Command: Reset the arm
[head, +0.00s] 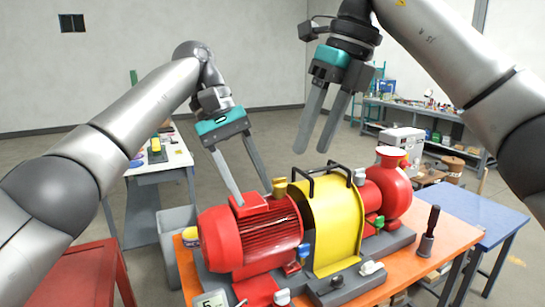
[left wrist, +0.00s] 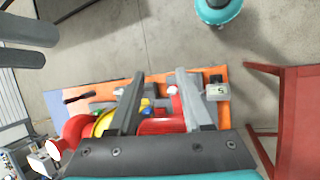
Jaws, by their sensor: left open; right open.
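The pump skid stands on an orange table (head: 452,240), with a red motor (head: 250,236), a yellow coupling guard (head: 335,225) with black handles, and a red pump (head: 392,190). My left gripper (head: 248,192) is open and empty, and its fingers come down over the motor in the head view. In the left wrist view the same fingers (left wrist: 160,102) stand apart over the skid, with nothing between them that I can tell is held. My right gripper (head: 318,142) is open and empty, above and behind the yellow guard.
A dark-handled tool (head: 429,235) stands on the orange table at the right. A blue table (head: 490,215) adjoins it on the right. A red table (head: 85,272) is at the left front, and a grey bin (head: 176,230) stands behind.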

